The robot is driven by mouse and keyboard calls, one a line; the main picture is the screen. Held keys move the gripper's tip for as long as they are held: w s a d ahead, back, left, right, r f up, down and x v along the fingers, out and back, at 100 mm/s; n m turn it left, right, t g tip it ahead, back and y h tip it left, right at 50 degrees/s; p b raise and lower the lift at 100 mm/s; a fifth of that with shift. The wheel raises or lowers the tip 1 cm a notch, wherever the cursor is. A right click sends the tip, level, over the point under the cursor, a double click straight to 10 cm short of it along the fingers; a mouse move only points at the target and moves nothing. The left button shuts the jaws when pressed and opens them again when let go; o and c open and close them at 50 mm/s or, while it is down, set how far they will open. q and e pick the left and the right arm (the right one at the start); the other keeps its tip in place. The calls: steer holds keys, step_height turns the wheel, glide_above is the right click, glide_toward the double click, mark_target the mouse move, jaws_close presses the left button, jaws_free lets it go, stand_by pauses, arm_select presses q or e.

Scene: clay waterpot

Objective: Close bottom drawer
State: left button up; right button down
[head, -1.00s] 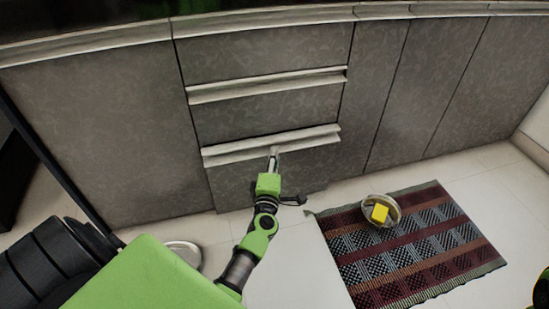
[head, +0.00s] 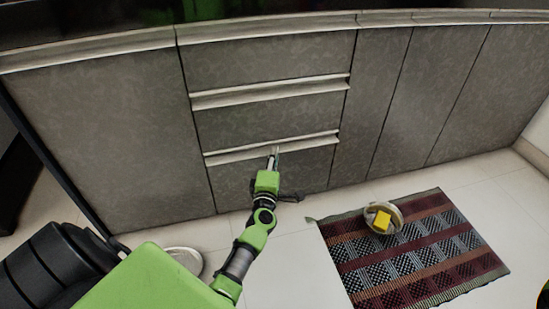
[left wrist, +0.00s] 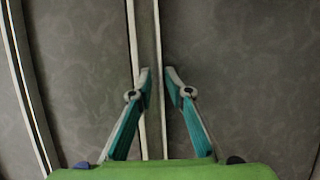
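The bottom drawer (head: 235,182) is the lowest grey front in the drawer stack, with a pale handle ledge (head: 310,141) along its top edge. Its front looks level with the cabinet face around it. My left gripper (head: 274,152) is at the middle of this ledge in the head view. In the left wrist view its two fingers (left wrist: 158,75) stand a little apart in front of the pale ledge strip (left wrist: 152,130), with a gap between the tips. Exact contact is hard to see. My right gripper is not in view.
Two more drawers (head: 270,112) sit above, both flush. A patterned rug (head: 420,255) lies on the floor at right, with a bowl (head: 396,222) holding a yellow block (head: 382,221). A round pale dish (head: 187,258) is on the floor beside my arm. Tiles between are clear.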

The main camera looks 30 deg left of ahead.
arm_select(q)
steer(key=shift+a, duration=0.1)
steer(key=v, duration=1.2)
steer(key=shift+w, duration=0.1)
